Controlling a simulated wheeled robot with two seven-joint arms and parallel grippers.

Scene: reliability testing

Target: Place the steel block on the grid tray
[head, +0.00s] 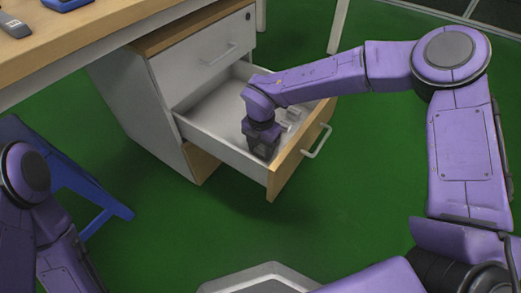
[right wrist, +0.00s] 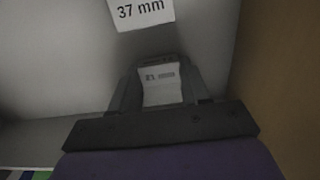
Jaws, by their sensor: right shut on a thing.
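My right gripper (head: 264,152) reaches down into the open drawer (head: 215,135). In the right wrist view, its dark fingers (right wrist: 160,62) are shut on a pale grey block with small dark markings, the steel block (right wrist: 162,88). The block is low in the drawer; I cannot tell whether it touches the floor of it. In the head view the gripper hides the block. I cannot make out a grid tray in either view. My left arm shows at the lower left of the head view, but its gripper is out of view.
A white "37 mm" label (right wrist: 140,11) lies just beyond the fingers. Small pale things (head: 290,117) are in the drawer beside my gripper. The wooden drawer front (head: 300,150) is close. A desk (head: 75,38) and a blue stool (head: 90,195) stand at left.

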